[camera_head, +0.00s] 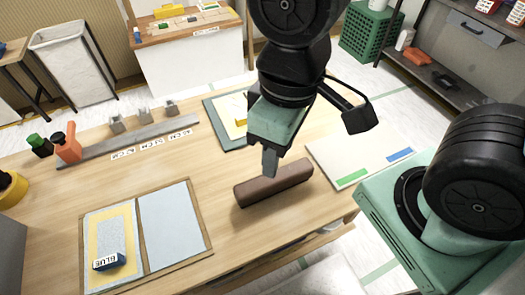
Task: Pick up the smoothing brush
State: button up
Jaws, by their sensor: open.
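A long brown block (273,183), which looks like the smoothing brush, lies on the wooden table (215,150) near its front edge, slanting up to the right. Bristles cannot be made out. My gripper (270,163) points down just above and behind the block's middle in the picture. It is open and holds nothing visible. One grey finger shows clearly; the other is hard to tell. Whether the visible fingertip touches the block cannot be told from this one view.
A pale board with green and blue strips (365,150) lies right of the brown block. A grey rail (128,138), an orange bottle (68,145) and a green-capped bottle (40,146) stand at the back left.

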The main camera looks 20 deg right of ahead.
aim_at(252, 191)
jog(key=j+z, duration=0.15)
jog(key=z, duration=0.25)
jog(key=j+z, duration=0.2)
jog(key=z, duration=0.2)
jog(key=j+z, duration=0.15)
jog(key=z, duration=0.25)
jog(key=k+j+z, duration=0.1)
jog(key=z, duration=0.3)
jog(key=k+j, duration=0.15)
jog(key=j, duration=0.15)
